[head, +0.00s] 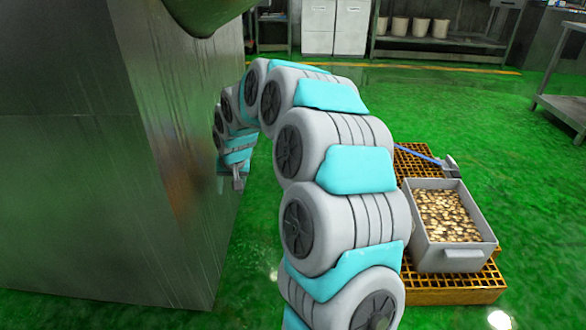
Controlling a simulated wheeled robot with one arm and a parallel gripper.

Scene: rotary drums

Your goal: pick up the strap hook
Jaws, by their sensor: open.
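My gripper (238,184) is small in the view, at the end of my arm, close to the right face of the large metal housing. Its fingers are open and point down; I see nothing between them. I cannot make out a strap hook for certain. A thin blue bar or strap with a grey end piece (451,164) lies on the far part of the orange grating, behind the bin and well to the right of my gripper. I cannot tell whether it is the strap hook. My arm hides part of the floor and the grating's left side.
A metal housing (90,190) fills the left side. A grey bin (462,258) of small tan pieces stands on the orange grated pallet (450,297) at right. Green floor (510,150) is open behind and right of it. A metal table (565,108) stands at far right.

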